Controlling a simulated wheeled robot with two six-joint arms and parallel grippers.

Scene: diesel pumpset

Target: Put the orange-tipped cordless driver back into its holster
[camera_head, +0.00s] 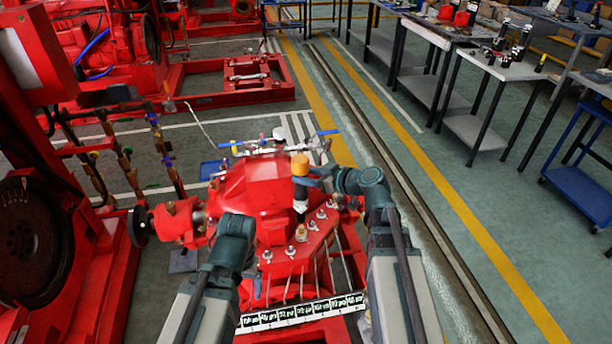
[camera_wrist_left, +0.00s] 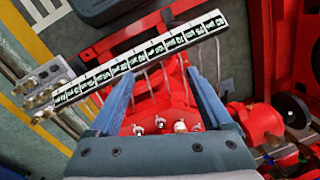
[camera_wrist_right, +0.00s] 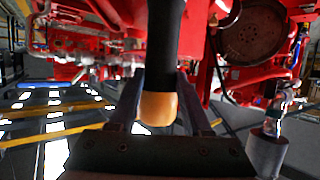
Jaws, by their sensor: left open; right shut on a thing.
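The cordless driver (camera_head: 301,186) has an orange end (camera_head: 299,164) uppermost and a dark body with a pale part below. It stands roughly upright above the red pump (camera_head: 262,194). My right gripper (camera_head: 316,176) is shut on it from the right. In the right wrist view the driver's black body and orange end (camera_wrist_right: 158,108) lie between the fingers. My left gripper (camera_wrist_left: 160,78) is open and empty over the pump's studs, facing a labelled strip (camera_wrist_left: 140,62). Its fingers are mostly hidden in the head view. I cannot make out a holster for certain.
The labelled strip also shows at the pump's front (camera_head: 300,312), with thin rods behind it. Valves and pipes (camera_head: 125,160) stand at the left. A workbench (camera_head: 505,66) and a blue cart (camera_head: 580,190) are at the right. The floor between is clear.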

